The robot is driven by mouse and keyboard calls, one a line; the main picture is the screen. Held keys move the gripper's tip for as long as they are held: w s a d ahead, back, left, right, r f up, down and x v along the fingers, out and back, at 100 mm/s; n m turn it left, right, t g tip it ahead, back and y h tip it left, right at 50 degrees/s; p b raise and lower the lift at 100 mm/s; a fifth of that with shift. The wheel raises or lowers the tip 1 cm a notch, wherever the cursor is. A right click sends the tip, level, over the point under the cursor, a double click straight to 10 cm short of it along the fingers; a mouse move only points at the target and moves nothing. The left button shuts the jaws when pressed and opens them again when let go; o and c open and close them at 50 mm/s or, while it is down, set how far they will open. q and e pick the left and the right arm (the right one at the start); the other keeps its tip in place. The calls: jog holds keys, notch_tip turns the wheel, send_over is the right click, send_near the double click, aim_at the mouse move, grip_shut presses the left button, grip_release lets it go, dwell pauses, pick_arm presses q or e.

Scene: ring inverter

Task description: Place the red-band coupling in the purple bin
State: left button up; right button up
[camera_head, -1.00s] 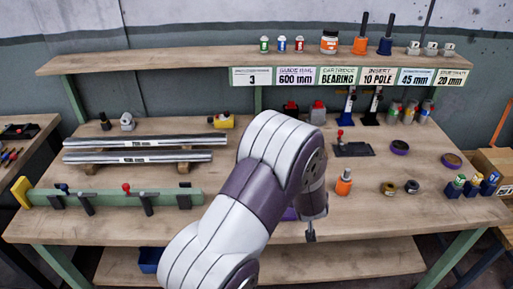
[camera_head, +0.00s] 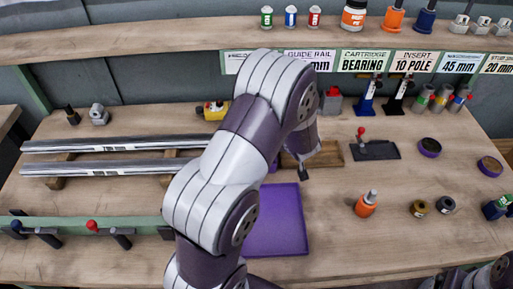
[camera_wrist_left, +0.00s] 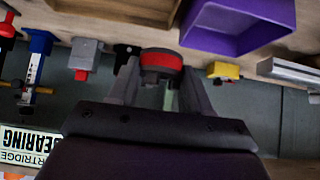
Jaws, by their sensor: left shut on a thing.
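The red-band coupling (camera_wrist_left: 162,66), dark with a red band, is held between the fingers of my left gripper (camera_wrist_left: 160,88) in the left wrist view. That gripper is shut on it. In the head view the left gripper (camera_head: 304,168) is mostly hidden behind its own arm, and I cannot make out the coupling there.
A black fixture with a red knob (camera_head: 375,150) and an orange bottle (camera_head: 366,207) are to the right. Silver rails (camera_head: 110,168) and a green bar (camera_head: 145,233) are left.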

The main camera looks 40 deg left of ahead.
pick_arm(q)
jog(key=s+a+f, duration=0.1)
jog(key=s+a+f+b, duration=0.1)
jog(key=a, duration=0.1)
jog(key=s+a+f, duration=0.1)
jog(key=shift+s+a+b, duration=0.1)
jog(key=shift+a+b, duration=0.1)
jog(key=shift+b, duration=0.2)
jog(key=a+f, duration=0.1)
jog(key=a, duration=0.1)
jog(key=a+f, duration=0.1)
jog(key=a, duration=0.1)
jog(key=shift+s+a+f+b, duration=0.1)
jog(key=shift+s+f+b, duration=0.2)
jog(key=shift+s+f, duration=0.05)
jog(key=f, duration=0.3)
jog(key=shift+s+f, duration=0.1)
jog(key=shift+s, duration=0.15)
jog(key=shift+w+f, duration=0.15)
jog(key=shift+f, duration=0.15)
jog(key=shift+f+b, duration=0.1)
jog(key=shift+b, duration=0.25)
jog(key=o, duration=1.2)
pick_arm(e)
jog(key=f, duration=0.4)
jog(key=shift+s+d, duration=0.2)
jog(key=shift+s, duration=0.15)
pick_arm(q)
jog(key=shift+o, duration=0.2)
